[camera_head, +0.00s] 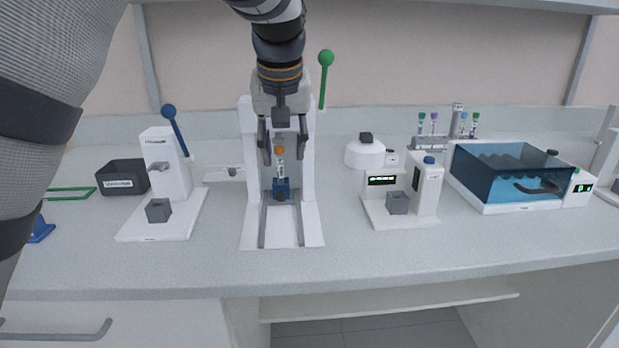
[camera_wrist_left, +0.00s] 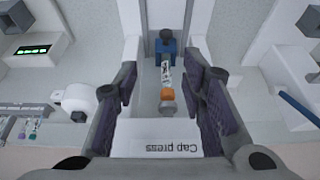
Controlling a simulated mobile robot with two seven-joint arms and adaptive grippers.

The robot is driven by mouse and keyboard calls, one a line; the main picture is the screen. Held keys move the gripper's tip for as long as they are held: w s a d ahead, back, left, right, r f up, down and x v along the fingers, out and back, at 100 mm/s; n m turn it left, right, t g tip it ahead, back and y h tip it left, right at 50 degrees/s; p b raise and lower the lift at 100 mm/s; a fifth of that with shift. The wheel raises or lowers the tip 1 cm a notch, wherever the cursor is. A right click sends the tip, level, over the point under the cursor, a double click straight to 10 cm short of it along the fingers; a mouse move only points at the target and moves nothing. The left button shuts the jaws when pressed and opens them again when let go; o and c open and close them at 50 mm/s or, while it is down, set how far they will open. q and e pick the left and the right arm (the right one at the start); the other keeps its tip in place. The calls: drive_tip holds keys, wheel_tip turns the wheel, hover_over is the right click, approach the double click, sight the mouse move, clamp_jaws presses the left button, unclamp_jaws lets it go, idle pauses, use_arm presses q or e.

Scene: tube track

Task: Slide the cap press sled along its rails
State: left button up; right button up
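The cap press (camera_head: 308,170) is the white machine with a green-knobbed lever in the middle of the bench. Its sled (camera_head: 281,189) is a small blue block between two dark rails, near the press column. It carries an upright tube (camera_head: 280,168) with an orange cap. In the left wrist view the sled (camera_wrist_left: 166,48) shows a round dark knob (camera_wrist_left: 166,34) on its front side. My left gripper (camera_head: 284,156) points down above the sled. Its fingers are spread on either side of the capped tube, apart from it, with nothing held. My right gripper is out of view.
The rails (camera_head: 263,225) run clear toward the bench's front edge. A white press with a blue-knobbed lever (camera_head: 169,111) stands left. A white device with a green display (camera_head: 382,181) and a blue water bath (camera_head: 505,172) stand right. A tube rack is behind.

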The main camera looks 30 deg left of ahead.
use_arm(q)
approach(281, 194)
wheel_tip(281, 194, down, 2)
drive_tip(key=x, duration=0.7)
drive_tip(key=shift+w+a+r, duration=0.15)
drive_tip(key=shift+w, duration=0.15)
clamp_jaws()
